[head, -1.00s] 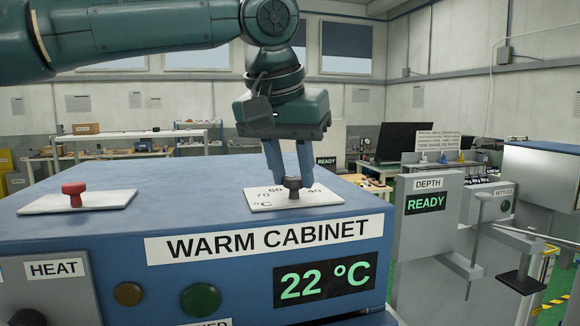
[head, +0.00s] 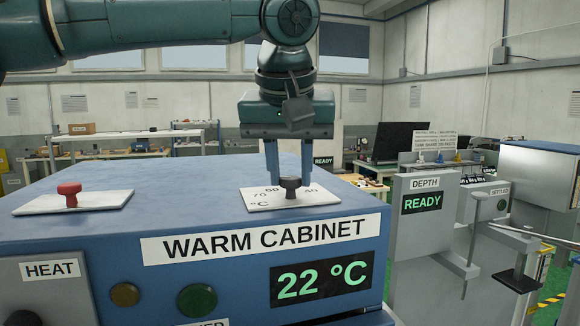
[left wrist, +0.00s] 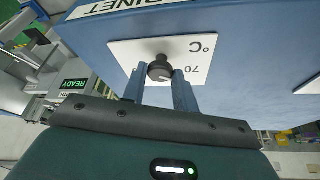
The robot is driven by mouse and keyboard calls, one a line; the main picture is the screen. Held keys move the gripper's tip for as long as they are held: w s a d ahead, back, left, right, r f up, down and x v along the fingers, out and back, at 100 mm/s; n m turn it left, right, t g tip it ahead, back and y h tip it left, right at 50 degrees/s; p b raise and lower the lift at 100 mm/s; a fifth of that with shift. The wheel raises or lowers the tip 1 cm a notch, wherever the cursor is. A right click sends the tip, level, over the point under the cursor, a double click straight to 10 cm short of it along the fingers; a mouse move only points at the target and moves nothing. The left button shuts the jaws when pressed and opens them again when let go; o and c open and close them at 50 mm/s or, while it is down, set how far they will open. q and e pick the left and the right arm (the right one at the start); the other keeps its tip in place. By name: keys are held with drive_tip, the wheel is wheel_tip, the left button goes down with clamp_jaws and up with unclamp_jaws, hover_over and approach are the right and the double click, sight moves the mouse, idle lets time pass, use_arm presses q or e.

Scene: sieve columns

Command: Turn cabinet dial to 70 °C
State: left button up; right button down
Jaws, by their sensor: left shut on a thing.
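The black dial knob (head: 290,187) stands on a white scale plate (head: 262,206) on top of the blue warm cabinet (head: 120,212). The plate's marks 70, 60 and 40 and °C show; which mark the knob points at I cannot tell. My left gripper (head: 289,176) points straight down over the plate, its two blue fingers shut on the knob. In the left wrist view the knob (left wrist: 160,68) sits between the fingertips, with 70 and °C beside it. The cabinet display (head: 322,281) reads 22 °C. My right gripper is not in view.
A red knob (head: 69,194) on its own white plate (head: 105,201) stands on the cabinet top at left. The front has a HEAT panel (head: 50,270) and a green button (head: 197,301). A grey DEPTH station (head: 424,235) reading READY stands at right.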

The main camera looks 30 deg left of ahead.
use_arm(q)
drive_tip(key=o, duration=1)
drive_tip(key=shift+c, duration=0.2)
drive_tip(key=v, duration=1.3)
drive_tip(key=shift+a+r, duration=0.1)
